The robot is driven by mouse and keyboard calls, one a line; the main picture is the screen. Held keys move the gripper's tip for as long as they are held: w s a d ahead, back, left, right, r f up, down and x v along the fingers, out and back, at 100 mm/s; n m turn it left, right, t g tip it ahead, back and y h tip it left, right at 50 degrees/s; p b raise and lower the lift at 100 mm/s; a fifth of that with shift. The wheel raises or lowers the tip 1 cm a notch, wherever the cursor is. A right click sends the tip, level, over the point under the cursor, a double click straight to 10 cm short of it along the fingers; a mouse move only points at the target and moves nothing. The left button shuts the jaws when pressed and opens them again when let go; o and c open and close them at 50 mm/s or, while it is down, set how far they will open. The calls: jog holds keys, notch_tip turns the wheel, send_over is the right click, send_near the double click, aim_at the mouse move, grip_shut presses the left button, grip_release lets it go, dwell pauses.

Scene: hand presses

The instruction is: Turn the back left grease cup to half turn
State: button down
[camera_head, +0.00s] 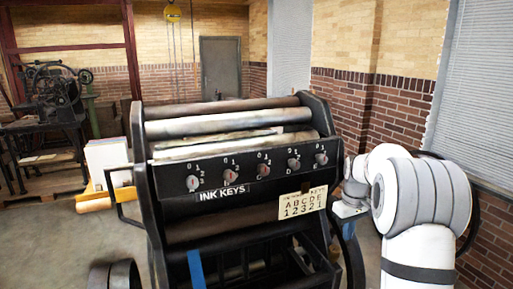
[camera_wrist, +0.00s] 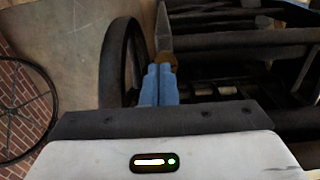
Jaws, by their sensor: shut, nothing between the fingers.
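My gripper (camera_wrist: 159,72) shows in the wrist view as two blue fingers, shut together with nothing between them. Just beyond the fingertips is a small brass-coloured part (camera_wrist: 172,61), partly hidden behind them. It may be a grease cup, but I cannot tell which one or how it is turned. Whether the fingers touch it is unclear. In the head view the black press (camera_head: 152,215) stands in the middle, and no grease cup can be made out on it. My wrist is at the press's right side there, with the fingers hidden.
The press front carries a row of red-marked ink keys (camera_head: 230,176) and a card (camera_head: 303,203) reading ABCDE, 12321. A dark wheel (camera_wrist: 117,65) stands close left of my fingers. Another machine (camera_head: 50,95) stands at the back left. Bare floor shows left of the press.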

aim_at(335, 251)
jog(key=f+b, duration=0.1)
jog(key=f, duration=0.1)
jog(key=f+b, duration=0.2)
jog(key=f, duration=0.1)
jog(key=w+f+b, duration=0.1)
jog(key=f, duration=0.1)
jog(key=shift+d+f+b, duration=0.25)
jog(key=shift+d+b, duration=0.05)
jog(key=shift+b, duration=0.05)
jog(key=shift+a, duration=0.15)
dwell(0.6)
jog(key=shift+s+a+r, duration=0.1)
jog(key=shift+s+a, duration=0.05)
jog(key=shift+a, duration=0.15)
jog(key=shift+s+a, duration=0.15)
jog(key=shift+a, duration=0.2)
jog(key=shift+s+a, duration=0.1)
jog(key=shift+a, duration=0.4)
jog(key=shift+s, duration=0.3)
dwell(0.3)
